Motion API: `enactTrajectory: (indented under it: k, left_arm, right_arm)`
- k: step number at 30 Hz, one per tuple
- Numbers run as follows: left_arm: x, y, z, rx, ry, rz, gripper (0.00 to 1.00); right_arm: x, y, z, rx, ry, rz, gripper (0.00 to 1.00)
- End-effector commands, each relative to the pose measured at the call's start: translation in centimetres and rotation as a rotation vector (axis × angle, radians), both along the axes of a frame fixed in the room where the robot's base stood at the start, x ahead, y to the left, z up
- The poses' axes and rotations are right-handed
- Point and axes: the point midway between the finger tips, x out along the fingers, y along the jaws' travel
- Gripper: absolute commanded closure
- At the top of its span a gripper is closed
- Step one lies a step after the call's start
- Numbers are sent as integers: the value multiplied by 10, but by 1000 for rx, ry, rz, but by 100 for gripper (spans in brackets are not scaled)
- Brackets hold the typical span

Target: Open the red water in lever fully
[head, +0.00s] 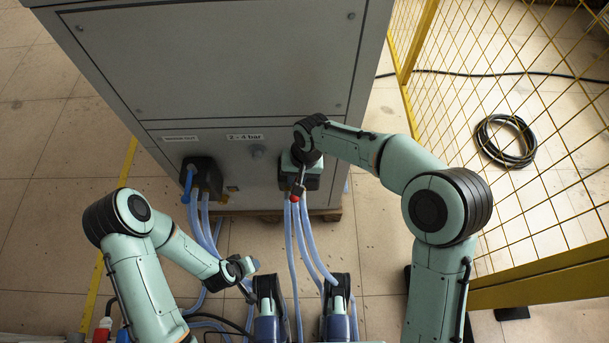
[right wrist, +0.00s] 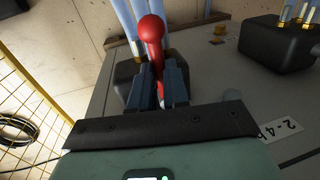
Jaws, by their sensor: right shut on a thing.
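The red lever (right wrist: 151,30) shows large in the right wrist view, with a rounded knob end pointing away from my gripper. In the head view its red end (head: 297,194) shows just below my right gripper (head: 299,180), in front of the right-hand hose block on the cabinet. My right gripper (right wrist: 160,85) is shut on the lever, with a dark finger on each side of it. The lever's base is hidden behind the gripper. My left arm (head: 235,268) is low at the left, away from the cabinet; its fingers are too small to read.
The grey cabinet (head: 220,50) stands ahead. A second black block with a blue lever (head: 188,180) is at its left. Pale blue hoses (head: 290,240) hang from both blocks. A yellow mesh fence (head: 520,100) stands at right, with a black hose coil (head: 505,140) beyond it.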

Motion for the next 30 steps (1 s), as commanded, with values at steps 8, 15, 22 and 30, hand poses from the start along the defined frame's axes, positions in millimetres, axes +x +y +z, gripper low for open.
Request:
enactTrajectory:
  k: [8,15,22,30]
  left_arm:
    - [-2,-1,1,-3,6,-2,57]
    - [-2,-1,1,-2,5,-2,57]
    - [-2,-1,1,-2,5,-2,57]
    - [-5,-3,4,-7,14,-6,57]
  right_arm:
    - [0,4,0,2,-1,-10,100]
    - [0,4,0,2,-1,-11,81]
    - [0,4,0,1,0,-9,59]
    - [0,2,11,1,-2,-10,59]
